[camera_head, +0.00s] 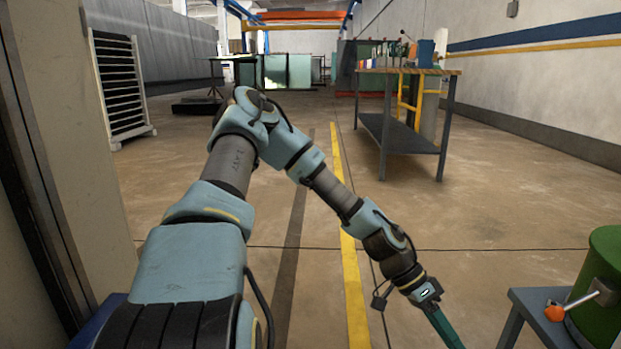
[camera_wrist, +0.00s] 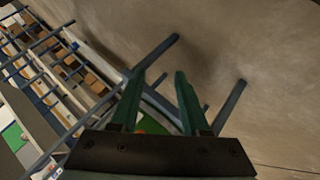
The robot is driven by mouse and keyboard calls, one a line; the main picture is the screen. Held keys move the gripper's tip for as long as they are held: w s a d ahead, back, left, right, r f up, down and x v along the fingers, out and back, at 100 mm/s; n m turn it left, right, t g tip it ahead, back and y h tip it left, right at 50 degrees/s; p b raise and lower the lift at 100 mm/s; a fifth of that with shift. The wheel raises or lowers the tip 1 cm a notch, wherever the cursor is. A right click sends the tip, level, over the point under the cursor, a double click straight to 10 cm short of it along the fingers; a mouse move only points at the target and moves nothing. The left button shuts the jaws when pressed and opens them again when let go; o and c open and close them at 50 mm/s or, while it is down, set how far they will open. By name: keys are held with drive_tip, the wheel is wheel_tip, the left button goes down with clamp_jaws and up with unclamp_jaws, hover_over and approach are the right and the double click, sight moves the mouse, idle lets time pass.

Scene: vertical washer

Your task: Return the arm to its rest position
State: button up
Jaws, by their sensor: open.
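My arm stretches out from the lower left of the head view, bends at its elbow and slopes down to the right. My gripper (camera_head: 445,327) is at the lower right, pointing down, with its tips cut off by the picture's bottom edge. In the wrist view my gripper (camera_wrist: 159,76) shows two green fingers standing apart, with nothing held between them. Beyond the fingers are bluish-grey frame legs and bare floor.
A grey table (camera_head: 535,300) and a green round container (camera_head: 605,270) with an orange-knobbed handle (camera_head: 555,313) stand right of my gripper. A workbench (camera_head: 410,140) is farther back. A shelf rack (camera_head: 118,85) stands at left. The middle floor is clear.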

drive_tip(key=w+a+r+n+t+y+p, duration=0.1)
drive_tip(key=w+a+r+n+t+y, duration=0.15)
drive_tip(key=a, duration=0.65)
drive_tip(key=w+a+r+n+t+y+p, duration=0.1)
drive_tip(key=w+a+r+n+y, duration=0.2)
drive_tip(key=a, duration=0.6)
drive_tip(key=w+a+r+n+t+y+p, duration=0.1)
drive_tip(key=a+r+n+t+p, duration=0.1)
drive_tip(key=a+r+n, duration=0.45)
drive_tip(key=w+a+r+n+t+p, duration=0.1)
drive_tip(key=a+r+n+t, duration=0.2)
drive_tip(key=a+r, duration=0.6)
wheel_tip(320, 180, up, 37)
drive_tip(key=p, duration=3.8)
drive_tip(key=shift+a+r, duration=0.2)
drive_tip(key=shift+a, duration=0.05)
